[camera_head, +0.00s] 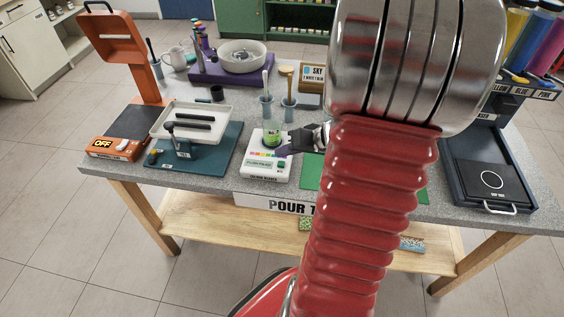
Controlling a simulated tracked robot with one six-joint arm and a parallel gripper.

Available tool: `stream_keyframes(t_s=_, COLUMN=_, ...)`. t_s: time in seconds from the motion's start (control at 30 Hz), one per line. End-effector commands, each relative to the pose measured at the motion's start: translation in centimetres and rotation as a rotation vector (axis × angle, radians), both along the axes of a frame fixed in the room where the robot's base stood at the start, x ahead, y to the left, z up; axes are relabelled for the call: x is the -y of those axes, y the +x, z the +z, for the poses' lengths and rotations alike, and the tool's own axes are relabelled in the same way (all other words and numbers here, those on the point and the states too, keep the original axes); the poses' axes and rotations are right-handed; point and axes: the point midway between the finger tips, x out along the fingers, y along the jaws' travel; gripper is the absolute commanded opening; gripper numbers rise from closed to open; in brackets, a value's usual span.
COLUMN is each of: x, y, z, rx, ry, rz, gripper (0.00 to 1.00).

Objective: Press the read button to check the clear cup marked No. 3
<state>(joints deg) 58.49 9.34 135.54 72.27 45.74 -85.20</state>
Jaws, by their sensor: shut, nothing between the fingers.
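A white colour reader (264,172) stands near the front edge of the table, with a row of coloured patches and a small green display on its front. A clear cup with green contents (272,134) stands on top of it. I cannot read a number on the cup, and I cannot make out which part is the read button. My gripper (286,149) is shut and empty, just right of the cup and above the reader's right side. Whether it touches the reader I cannot tell. My red arm hides much of the table to the right.
Two clear cups holding tools, a left one (266,106) and a right one (288,110), stand behind the reader. A white tray (222,110) on a teal board lies left. An orange stand with an OFF sign (103,144) is far left. A dark tray (517,204) lies right.

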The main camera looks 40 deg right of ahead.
Motion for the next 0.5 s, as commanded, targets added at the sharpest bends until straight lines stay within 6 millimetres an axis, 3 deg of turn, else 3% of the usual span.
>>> stream_keyframes(t_s=0.2, x=-0.03, y=-0.03, z=-1.25, rx=-0.002, ry=0.001, rz=-0.001, gripper=0.0)
stream_keyframes(t_s=0.5, x=-0.02, y=-0.02, z=-1.31, rx=-0.001, ry=-0.001, rz=-0.001, gripper=0.0)
